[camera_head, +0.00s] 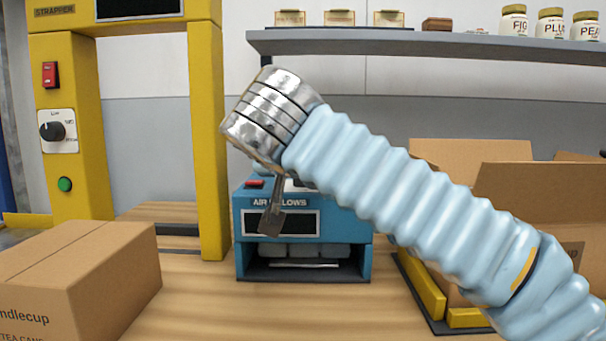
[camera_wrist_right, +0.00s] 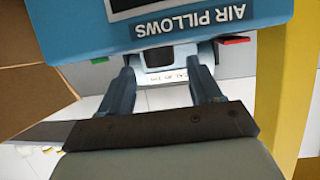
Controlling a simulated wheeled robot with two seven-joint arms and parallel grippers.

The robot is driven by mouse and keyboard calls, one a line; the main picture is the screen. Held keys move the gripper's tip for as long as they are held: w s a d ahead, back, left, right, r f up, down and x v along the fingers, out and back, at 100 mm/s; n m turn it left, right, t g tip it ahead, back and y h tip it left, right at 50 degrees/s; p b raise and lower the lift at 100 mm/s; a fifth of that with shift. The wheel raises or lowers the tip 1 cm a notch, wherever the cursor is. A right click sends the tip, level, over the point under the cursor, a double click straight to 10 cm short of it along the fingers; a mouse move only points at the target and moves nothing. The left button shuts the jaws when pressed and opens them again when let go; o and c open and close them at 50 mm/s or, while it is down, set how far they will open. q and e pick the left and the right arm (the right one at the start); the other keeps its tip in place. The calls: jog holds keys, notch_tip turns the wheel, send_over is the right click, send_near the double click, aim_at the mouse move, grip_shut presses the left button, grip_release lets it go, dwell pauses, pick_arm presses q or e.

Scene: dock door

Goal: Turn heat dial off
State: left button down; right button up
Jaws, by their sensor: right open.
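The dial (camera_head: 52,131) is a black knob on a white plate on the left post of the yellow strapper (camera_head: 215,140). Small labels surround it; "Low" seems to be at the top, and the others are too small to read surely. The knob's setting is hard to tell. My right gripper (camera_head: 272,212) hangs in front of the blue air pillows machine, well to the right of the dial and not touching it. In the right wrist view its two fingers (camera_wrist_right: 165,82) are apart with nothing held between them. My left gripper is not in view.
The strapper also has a red switch (camera_head: 50,75) and a green button (camera_head: 64,184). The air pillows machine (camera_head: 303,262) stands centre. A closed carton (camera_head: 85,275) sits front left, an open carton (camera_head: 470,150) right. A shelf (camera_head: 430,45) with jars runs behind.

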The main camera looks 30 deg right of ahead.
jog(key=shift+x, duration=1.3)
jog(key=shift+a, duration=0.1)
jog(key=c, duration=1)
jog(key=shift+s+d+f+n+t+y+b, duration=0.1)
jog(key=shift+d+n+t+y+b, duration=0.1)
jog(key=shift+n+y+b, duration=0.2)
jog(key=shift+s+d+f+n+t+y+b, duration=0.1)
jog(key=shift+n+t+y+b, duration=0.1)
jog(key=shift+n+y+b, duration=0.15)
jog(key=shift+c, duration=0.2)
jog(key=shift+n+t+y, duration=0.4)
jog(key=shift+n+y, duration=0.25)
jog(key=shift+y, duration=0.1)
jog(key=n+y, duration=0.3)
jog(key=shift+r+t, duration=0.2)
jog(key=shift+t, duration=0.2)
